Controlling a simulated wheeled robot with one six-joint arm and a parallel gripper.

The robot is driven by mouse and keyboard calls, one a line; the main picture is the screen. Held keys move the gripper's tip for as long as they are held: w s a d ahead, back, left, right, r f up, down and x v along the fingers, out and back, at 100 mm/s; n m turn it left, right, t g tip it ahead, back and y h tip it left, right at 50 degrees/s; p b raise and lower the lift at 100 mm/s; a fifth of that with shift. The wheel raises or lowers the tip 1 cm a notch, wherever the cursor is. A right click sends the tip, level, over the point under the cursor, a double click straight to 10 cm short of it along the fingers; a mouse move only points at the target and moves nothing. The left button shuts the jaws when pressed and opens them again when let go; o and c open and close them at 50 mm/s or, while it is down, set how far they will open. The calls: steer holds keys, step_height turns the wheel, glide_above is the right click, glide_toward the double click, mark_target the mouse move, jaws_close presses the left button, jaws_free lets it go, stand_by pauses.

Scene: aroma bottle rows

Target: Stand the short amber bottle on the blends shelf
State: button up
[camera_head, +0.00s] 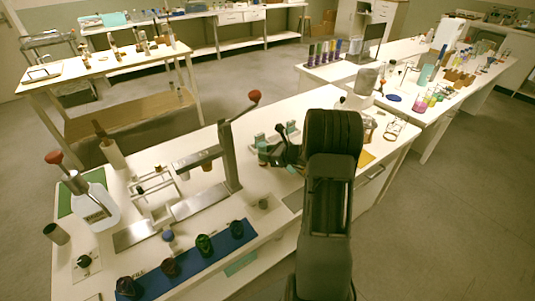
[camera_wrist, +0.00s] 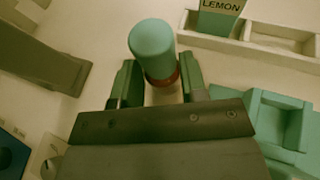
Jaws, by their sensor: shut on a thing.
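My gripper (camera_wrist: 157,88) is shut on a bottle (camera_wrist: 153,52) with a wide teal top and a thin reddish-brown band showing below it. Most of its body is hidden under the top, so I cannot tell its height or whether it touches the table. In the head view my gripper (camera_head: 272,154) is over the middle of the near white table, beside a tall grey press-like stand. An amber piece (camera_head: 207,167) shows under that stand's arm. I cannot make out which surface is the blends shelf.
A white compartment tray (camera_wrist: 250,40) with a LEMON label lies ahead right in the wrist view. A teal holder (camera_wrist: 280,120) is at right. The grey stand (camera_head: 230,160) with a red knob rises left of my gripper. A blue strip (camera_head: 150,283) carries several dark stoppers.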

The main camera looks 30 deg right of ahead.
steer(key=o, duration=1)
steer(key=shift+c, duration=0.2)
